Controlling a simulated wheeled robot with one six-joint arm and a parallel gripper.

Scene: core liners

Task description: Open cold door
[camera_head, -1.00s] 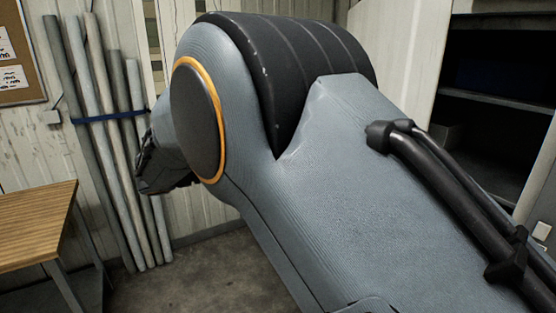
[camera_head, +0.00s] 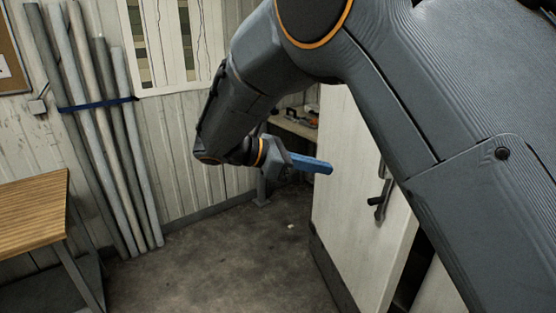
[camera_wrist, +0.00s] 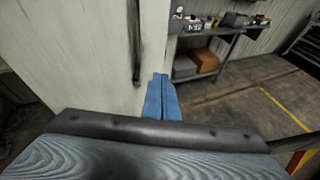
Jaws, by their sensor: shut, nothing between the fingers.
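A tall pale door (camera_head: 345,190) stands right of centre in the head view, with a dark lever handle (camera_head: 381,193) near its right side. A dark strip shows beyond its lower right edge; my arm hides much there, so I cannot tell how far the door stands open. My gripper (camera_head: 326,167) has blue fingers held together, empty, left of the handle. In the wrist view the shut fingers (camera_wrist: 161,85) lie beside the pale panel (camera_wrist: 85,55), just below a dark upright bar (camera_wrist: 134,45), apparently the handle. I cannot tell whether they touch the panel.
A wooden table (camera_head: 35,215) stands at the left. Several long tubes (camera_head: 110,150) lean on the wall, held by a blue strap. In the wrist view a workbench (camera_wrist: 215,45) with a brown box (camera_wrist: 203,61) stands behind.

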